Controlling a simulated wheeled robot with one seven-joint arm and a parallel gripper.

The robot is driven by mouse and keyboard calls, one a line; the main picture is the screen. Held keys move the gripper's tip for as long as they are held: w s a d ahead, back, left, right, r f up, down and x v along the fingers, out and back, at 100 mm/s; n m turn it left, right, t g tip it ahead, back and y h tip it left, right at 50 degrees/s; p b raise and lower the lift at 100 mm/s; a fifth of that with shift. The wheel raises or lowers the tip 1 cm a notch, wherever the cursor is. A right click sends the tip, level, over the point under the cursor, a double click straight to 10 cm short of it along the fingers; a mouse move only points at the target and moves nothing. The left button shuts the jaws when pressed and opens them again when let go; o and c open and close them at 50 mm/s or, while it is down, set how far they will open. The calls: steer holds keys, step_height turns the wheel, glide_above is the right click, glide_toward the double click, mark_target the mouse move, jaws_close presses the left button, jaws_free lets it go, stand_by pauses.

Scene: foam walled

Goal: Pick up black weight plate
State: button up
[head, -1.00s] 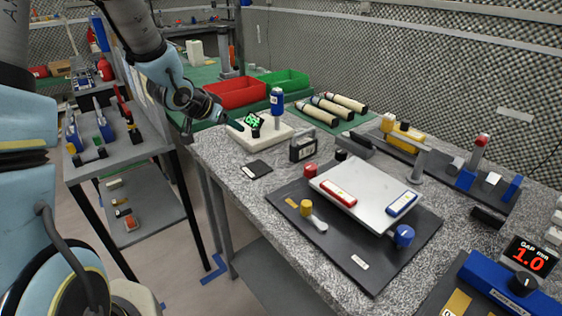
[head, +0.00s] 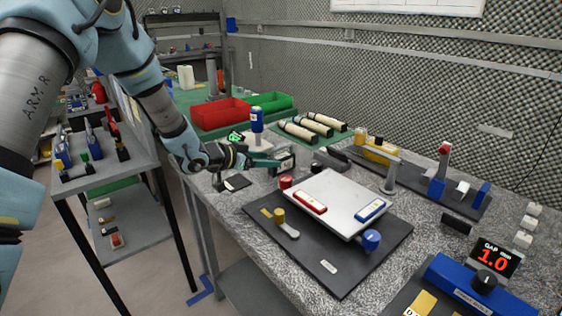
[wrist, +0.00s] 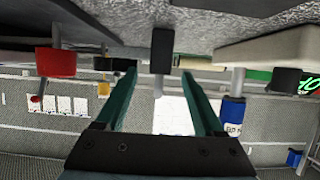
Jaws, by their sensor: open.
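A black plate-like block with a pale label (head: 286,161) stands upright on the grey speckled bench, which I take to be the black weight plate. In the wrist view the black plate (wrist: 161,50) shows narrow, edge-on, between the finger lines, with a grey rod below it in the picture. My gripper (head: 268,162) is open, its teal fingers pointing at the plate and partly overlapping its left side in the head view. In the wrist view the open gripper (wrist: 160,78) has the plate centred between its fingertips. I cannot tell whether they touch.
A red knob (head: 286,182) and a silver plate (head: 335,203) stand at the near right. A blue can (head: 257,120) and a scale with a green display (head: 236,137) are behind the gripper.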

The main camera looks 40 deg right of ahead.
mark_target(278, 157)
steer(key=p+x, duration=0.2)
steer(key=x, duration=0.2)
steer(key=shift+d, duration=0.25)
steer(key=shift+d+f, duration=0.15)
steer(key=shift+d, duration=0.1)
jaws_close()
stand_by(0.9)
